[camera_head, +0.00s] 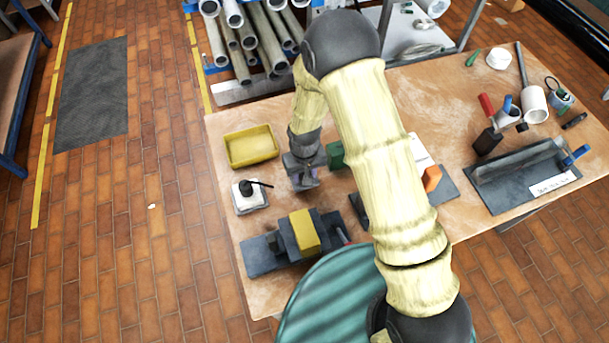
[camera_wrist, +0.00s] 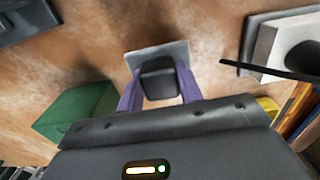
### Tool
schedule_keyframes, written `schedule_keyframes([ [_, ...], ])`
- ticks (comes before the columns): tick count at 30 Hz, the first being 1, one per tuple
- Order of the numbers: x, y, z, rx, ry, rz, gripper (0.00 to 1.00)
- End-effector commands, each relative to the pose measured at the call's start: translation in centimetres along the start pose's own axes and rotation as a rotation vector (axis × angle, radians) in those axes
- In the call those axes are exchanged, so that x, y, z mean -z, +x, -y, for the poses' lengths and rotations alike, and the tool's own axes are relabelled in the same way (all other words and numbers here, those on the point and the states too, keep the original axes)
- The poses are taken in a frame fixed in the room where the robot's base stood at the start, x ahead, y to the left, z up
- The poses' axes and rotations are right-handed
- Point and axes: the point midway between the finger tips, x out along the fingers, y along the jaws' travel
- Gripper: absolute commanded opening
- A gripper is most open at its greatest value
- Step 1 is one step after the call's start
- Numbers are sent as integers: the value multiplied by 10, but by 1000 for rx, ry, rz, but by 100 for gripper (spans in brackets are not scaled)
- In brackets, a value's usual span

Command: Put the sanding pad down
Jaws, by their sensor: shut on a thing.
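My gripper (camera_head: 303,179) hangs over the left part of the wooden table, pointing down. In the wrist view its two purple fingers (camera_wrist: 158,90) are closed on the dark handle block of the sanding pad (camera_wrist: 160,75). The pad's flat grey plate (camera_wrist: 140,58) shows beyond the handle. I cannot tell whether the plate touches the table or is slightly above it. In the head view the pad is mostly hidden by the gripper.
A green block (camera_head: 335,155) stands right of the gripper. A yellow tray (camera_head: 235,158) and a white block with a black knob (camera_head: 240,203) lie left. A dark fixture (camera_head: 262,263) with a yellow block (camera_head: 304,232) is in front. Bare wood surrounds the pad.

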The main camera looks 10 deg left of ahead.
Motion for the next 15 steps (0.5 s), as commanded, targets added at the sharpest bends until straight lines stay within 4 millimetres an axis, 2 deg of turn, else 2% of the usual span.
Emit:
schedule_keyframes([
  [5,0,18,0,0,0,1,11],
  [15,0,22,0,0,-1,-1,11],
])
